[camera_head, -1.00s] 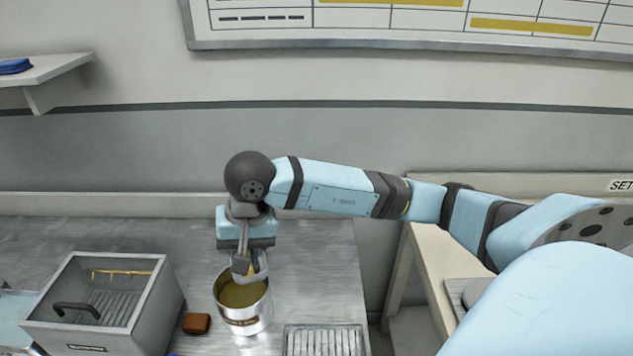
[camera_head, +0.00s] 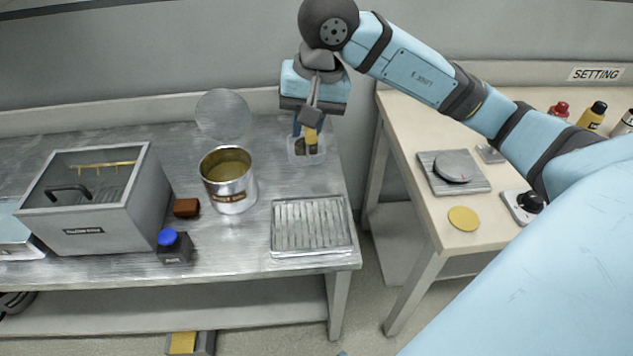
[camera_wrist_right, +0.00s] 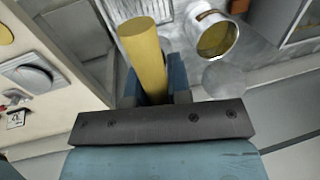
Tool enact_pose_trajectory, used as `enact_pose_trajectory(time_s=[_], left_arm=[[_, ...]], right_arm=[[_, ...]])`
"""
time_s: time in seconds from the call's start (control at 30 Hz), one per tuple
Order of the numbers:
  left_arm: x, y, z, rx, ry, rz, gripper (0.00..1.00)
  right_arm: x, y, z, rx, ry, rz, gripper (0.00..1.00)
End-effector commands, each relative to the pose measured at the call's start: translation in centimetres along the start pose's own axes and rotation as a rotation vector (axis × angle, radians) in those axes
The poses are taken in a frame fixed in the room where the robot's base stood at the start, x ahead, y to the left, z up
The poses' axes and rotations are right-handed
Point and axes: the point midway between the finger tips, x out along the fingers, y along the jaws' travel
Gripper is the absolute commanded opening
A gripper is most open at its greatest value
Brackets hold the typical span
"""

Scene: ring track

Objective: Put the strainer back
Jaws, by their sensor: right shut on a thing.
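My right gripper (camera_head: 307,134) is shut on a yellow handle (camera_head: 311,136), over the back right of the metal bench. The handle also shows as a thick yellow cylinder in the right wrist view (camera_wrist_right: 145,55), between the blue fingers. Its lower end is at a small see-through container (camera_head: 297,158); I cannot tell whether it rests inside. A round grey see-through disc (camera_head: 222,116) is at the bench's back edge, behind the metal can (camera_head: 230,189) of yellowish-brown liquid. I cannot tell for sure which of these is the strainer. My left gripper is not in view.
A cream table (camera_head: 405,130) with a round-topped device (camera_head: 455,167) stands right, beyond a gap.

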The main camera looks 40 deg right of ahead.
Motion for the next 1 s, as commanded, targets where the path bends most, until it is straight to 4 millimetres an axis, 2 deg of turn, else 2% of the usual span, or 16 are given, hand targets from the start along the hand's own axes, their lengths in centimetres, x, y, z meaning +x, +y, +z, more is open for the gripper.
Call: enact_pose_trajectory(time_s=[0.17,0.5,0.6,0.87,1.0], left_arm=[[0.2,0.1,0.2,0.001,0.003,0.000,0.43],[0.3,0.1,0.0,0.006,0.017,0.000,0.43],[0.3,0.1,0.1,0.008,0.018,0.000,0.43],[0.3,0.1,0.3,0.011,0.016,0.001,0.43],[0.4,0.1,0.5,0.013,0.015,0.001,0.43]], right_arm=[[3.6,0.8,0.1,0.002,-0.006,0.003,0.00],[12.2,2.5,0.3,0.001,-0.006,0.001,0.00],[14.1,2.8,0.2,0.002,-0.003,0.001,0.00],[16.0,3.2,0.2,0.000,-0.001,-0.001,0.00],[17.8,3.6,0.2,0.001,-0.004,0.001,0.00]])
